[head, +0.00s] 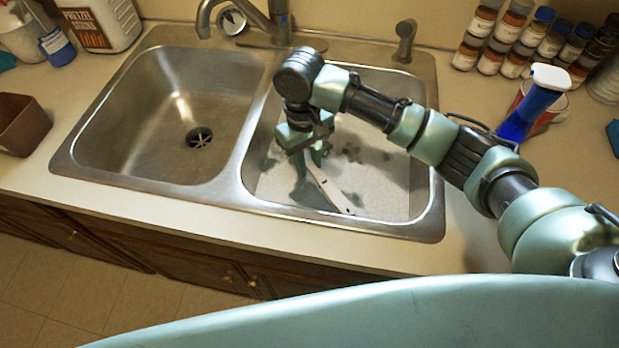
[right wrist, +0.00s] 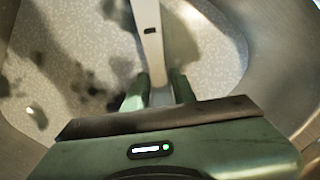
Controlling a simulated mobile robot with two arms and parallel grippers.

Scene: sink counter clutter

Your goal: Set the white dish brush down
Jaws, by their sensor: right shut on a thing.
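The white dish brush (head: 332,190) is in the right sink basin. Its pale handle slants down toward the basin's front, and the far end of the brush is hidden by my gripper. My right gripper (head: 312,158) points down into this basin and is shut on the handle. In the right wrist view the handle (right wrist: 149,45) runs up from between the two green fingers of my right gripper (right wrist: 158,92). Whether the brush touches the basin floor I cannot tell. My left gripper is not in view.
A speckled pale surface (head: 385,185) covers the right basin's floor, with dark shadows on it. The left basin (head: 150,130) is empty around its drain. The faucet (head: 250,15) stands behind. Spice jars (head: 490,50) and a blue-and-white bottle (head: 535,100) stand at right, a brown container (head: 22,125) at left.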

